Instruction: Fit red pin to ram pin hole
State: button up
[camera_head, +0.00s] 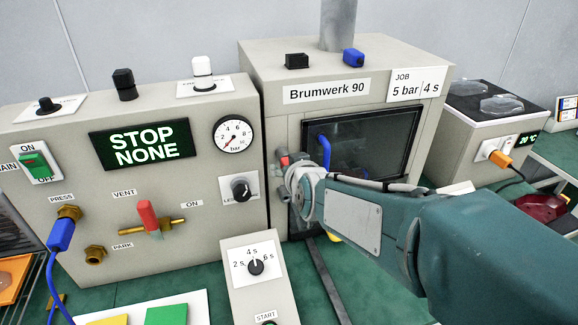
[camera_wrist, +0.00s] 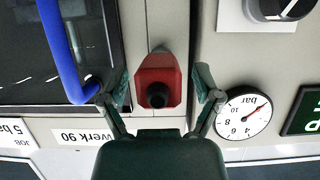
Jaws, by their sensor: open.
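A red block-like part (camera_wrist: 157,74), which looks like the red pin, shows in the wrist view against the pale machine front, with a dark round spot at its near end. A small bit of red (camera_head: 284,159) shows in the head view just left of the press door. My gripper (camera_wrist: 162,84) is open, with one finger on each side of the red part and a visible gap on both sides. In the head view my wrist (camera_head: 304,190) is in front of the door's left edge and hides most of the fingers. I cannot make out the ram pin hole.
The Brumwerk 90 press (camera_head: 270,65) has a dark door window (camera_head: 375,143) with a blue handle (camera_head: 325,150) close beside my gripper. A pressure gauge (camera_head: 233,136) and a control panel (camera_head: 140,215) are to the left. A timer box (camera_head: 258,290) stands in front.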

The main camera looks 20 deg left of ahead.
jog(key=v, duration=0.7)
jog(key=shift+s, duration=0.2)
jog(key=s+d+f+m+g+h, duration=0.2)
jog(key=s+d+m+g+h, duration=0.1)
jog(key=s+d, duration=0.6)
jog(key=s+d+f+m+g+h, duration=0.2)
jog(key=s+d, duration=0.7)
jog(key=d, duration=0.8)
jog(key=shift+d+f+m+g+h, duration=0.15)
jog(key=shift+f+m+g+h, duration=0.35)
jog(key=shift+f+h, duration=0.4)
jog(key=shift+r, duration=0.1)
